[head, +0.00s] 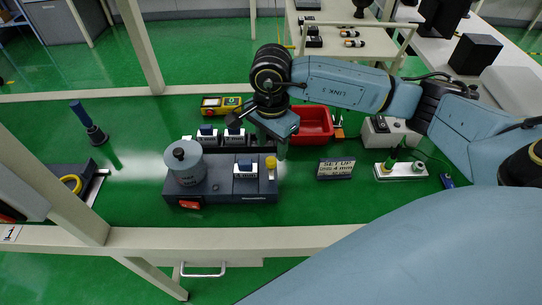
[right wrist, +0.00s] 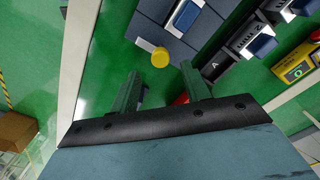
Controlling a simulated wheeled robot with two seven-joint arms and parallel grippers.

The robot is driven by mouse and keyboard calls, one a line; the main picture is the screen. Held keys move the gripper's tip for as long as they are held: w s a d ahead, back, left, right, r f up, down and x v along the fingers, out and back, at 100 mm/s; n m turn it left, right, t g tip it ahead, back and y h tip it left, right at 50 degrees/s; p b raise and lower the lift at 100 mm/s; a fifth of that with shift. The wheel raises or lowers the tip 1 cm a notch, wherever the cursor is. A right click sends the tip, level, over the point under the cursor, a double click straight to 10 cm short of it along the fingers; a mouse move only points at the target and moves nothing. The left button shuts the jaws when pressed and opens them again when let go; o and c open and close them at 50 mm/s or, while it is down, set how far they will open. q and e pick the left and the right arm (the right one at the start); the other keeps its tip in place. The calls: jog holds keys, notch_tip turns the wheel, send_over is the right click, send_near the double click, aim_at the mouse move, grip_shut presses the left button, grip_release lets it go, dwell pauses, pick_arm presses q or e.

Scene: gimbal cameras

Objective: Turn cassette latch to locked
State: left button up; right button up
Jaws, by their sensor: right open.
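The dark fixture (head: 215,187) stands on the green bench top, with a grey cylinder on its left part and a red switch on its front. A white cassette block with a blue top (head: 246,168) sits on its right part. The yellow latch knob (head: 271,162) is at the fixture's right end; it also shows in the right wrist view as a yellow round cap (right wrist: 160,57). My right gripper (head: 279,150) is just behind and above the knob. In the wrist view its fingers (right wrist: 163,82) are apart, with the knob just beyond the gap, not visibly touched. My left gripper is not in view.
More cassette blocks (head: 207,135) stand behind the fixture, near a yellow device (head: 220,104). A red bin (head: 312,125) is behind my right gripper. Bench in front of the sign is clear.

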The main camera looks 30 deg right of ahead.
aim_at(271, 160)
notch_tip(271, 160, down, 5)
jog(key=shift+r, duration=0.1)
dwell(0.3)
jog(key=c, duration=1)
